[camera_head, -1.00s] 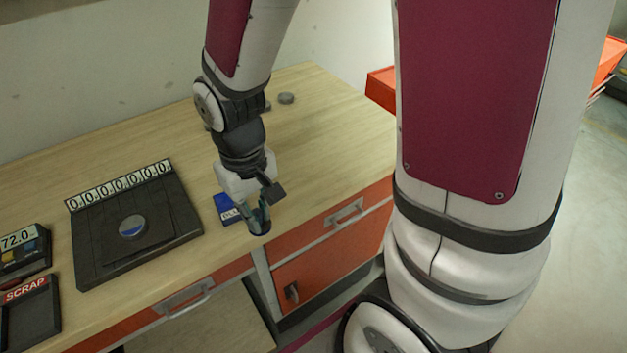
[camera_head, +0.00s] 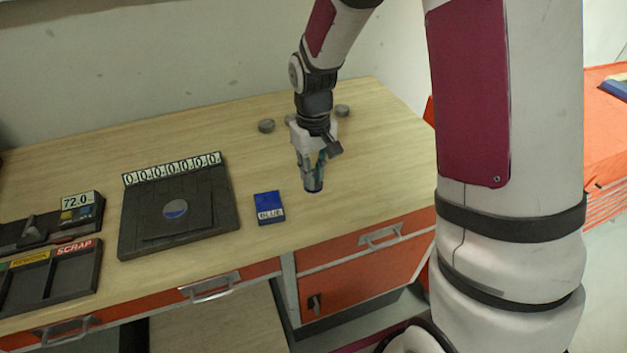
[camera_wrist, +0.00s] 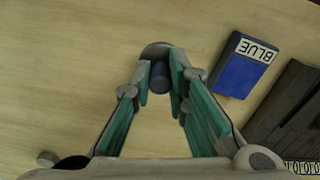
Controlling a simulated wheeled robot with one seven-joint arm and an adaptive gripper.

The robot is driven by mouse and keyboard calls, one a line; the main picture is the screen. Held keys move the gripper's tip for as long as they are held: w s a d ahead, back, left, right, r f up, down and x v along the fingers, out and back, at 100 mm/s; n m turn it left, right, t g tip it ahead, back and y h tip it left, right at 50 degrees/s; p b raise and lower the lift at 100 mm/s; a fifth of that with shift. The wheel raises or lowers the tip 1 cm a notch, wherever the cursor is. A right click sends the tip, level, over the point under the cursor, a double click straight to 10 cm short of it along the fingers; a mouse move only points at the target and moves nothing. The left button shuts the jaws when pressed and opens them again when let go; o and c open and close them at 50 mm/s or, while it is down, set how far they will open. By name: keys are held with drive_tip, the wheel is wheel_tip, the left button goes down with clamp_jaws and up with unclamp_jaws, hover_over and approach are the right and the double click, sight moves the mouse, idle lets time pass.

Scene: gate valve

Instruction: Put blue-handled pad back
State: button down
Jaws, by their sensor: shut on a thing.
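My gripper (camera_head: 313,178) is shut on the blue-handled pad (camera_head: 314,188) and holds it upright over the wooden bench. In the wrist view the pad's dark blue handle (camera_wrist: 160,75) sits between my fingertips, with its round grey base (camera_wrist: 155,50) beyond them. Whether the base touches the bench I cannot tell. The blue block (camera_head: 268,203) with a BLUE label lies on the bench to the left of my gripper, apart from it. In the wrist view the blue block (camera_wrist: 240,72) is to the right, label at its far end.
A black platform (camera_head: 135,225) with a row of zeros stands left of the block, bearing a blue and grey disc (camera_head: 175,209). Two grey discs (camera_head: 266,126) (camera_head: 343,110) lie behind my gripper. A black tray (camera_head: 75,275) labelled SCRAP is at left. The bench right of my gripper is clear.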

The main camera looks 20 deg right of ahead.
drive_tip(key=shift+w+d+f, duration=0.15)
drive_tip(key=shift+w+f, duration=0.05)
drive_tip(key=shift+w, duration=0.05)
drive_tip(key=shift+f+p, duration=0.35)
drive_tip(key=shift+f, duration=1.2)
drive_tip(key=shift+f, duration=0.1)
drive_tip(key=c, duration=1.6)
unclamp_jaws()
drive_tip(key=shift+o, duration=0.2)
